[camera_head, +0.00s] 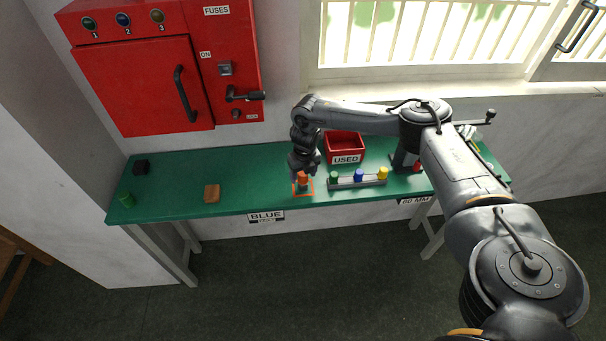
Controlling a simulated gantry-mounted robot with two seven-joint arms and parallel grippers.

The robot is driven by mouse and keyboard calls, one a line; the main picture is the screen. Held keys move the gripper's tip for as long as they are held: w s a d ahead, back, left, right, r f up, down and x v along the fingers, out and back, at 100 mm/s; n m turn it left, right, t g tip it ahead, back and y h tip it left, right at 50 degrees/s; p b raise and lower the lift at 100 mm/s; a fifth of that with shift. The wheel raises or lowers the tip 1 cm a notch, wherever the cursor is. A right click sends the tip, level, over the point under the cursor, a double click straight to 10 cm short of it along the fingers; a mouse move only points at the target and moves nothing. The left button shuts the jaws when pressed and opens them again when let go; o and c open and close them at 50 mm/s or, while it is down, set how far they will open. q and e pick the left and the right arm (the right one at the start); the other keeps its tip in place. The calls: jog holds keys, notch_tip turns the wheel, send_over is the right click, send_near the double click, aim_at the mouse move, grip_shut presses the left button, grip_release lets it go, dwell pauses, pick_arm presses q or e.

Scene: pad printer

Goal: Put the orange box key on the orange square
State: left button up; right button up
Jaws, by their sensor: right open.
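The orange box key (303,177) is a small orange piece standing on the green bench, inside the outlined orange square (312,192). My right gripper (303,171) is directly above the key, pointing down, with its jaws open. Its fingertips are close around or just over the key's top; the small view does not show whether they touch it. The far part of the square is partly hidden by the gripper and key. My left gripper is not in view.
A rack (346,183) with green, blue and yellow keys stands right of the square. A red USED bin (345,146) is behind it. A brown block (211,193), green cylinder (127,200) and black block (141,167) sit left. The bench between square and brown block is clear.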

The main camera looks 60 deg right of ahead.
notch_tip(320, 180, up, 10)
jog(key=p, duration=0.1)
jog(key=w+a+f+t+y, duration=0.1)
jog(key=w+a+f, duration=0.15)
jog(key=a, duration=0.55)
jog(key=w+a+f+n+t, duration=0.1)
jog(key=a+f, duration=0.2)
jog(key=a, duration=0.5)
jog(key=w+a+f+t+y, duration=0.1)
jog(key=a+f, duration=0.2)
jog(key=a, duration=0.5)
jog(key=s+a+m+t+y, duration=0.1)
jog(key=s+a+m+t, duration=0.2)
jog(key=a, duration=0.8)
jog(key=s+a+m+y, duration=0.2)
jog(key=s+a+m, duration=0.15)
jog(key=a, duration=0.75)
jog(key=s+d+m+g+h, duration=0.1)
jog(key=s+d+m+h, duration=0.1)
jog(key=s+d+m, duration=0.3)
jog(key=s+d+m+g+h, duration=0.2)
jog(key=s+d+m, duration=0.4)
jog(key=s+m, duration=0.8)
jog(key=shift+d+r+m, duration=0.2)
jog(key=shift+r+m, duration=0.05)
jog(key=shift+m, duration=1)
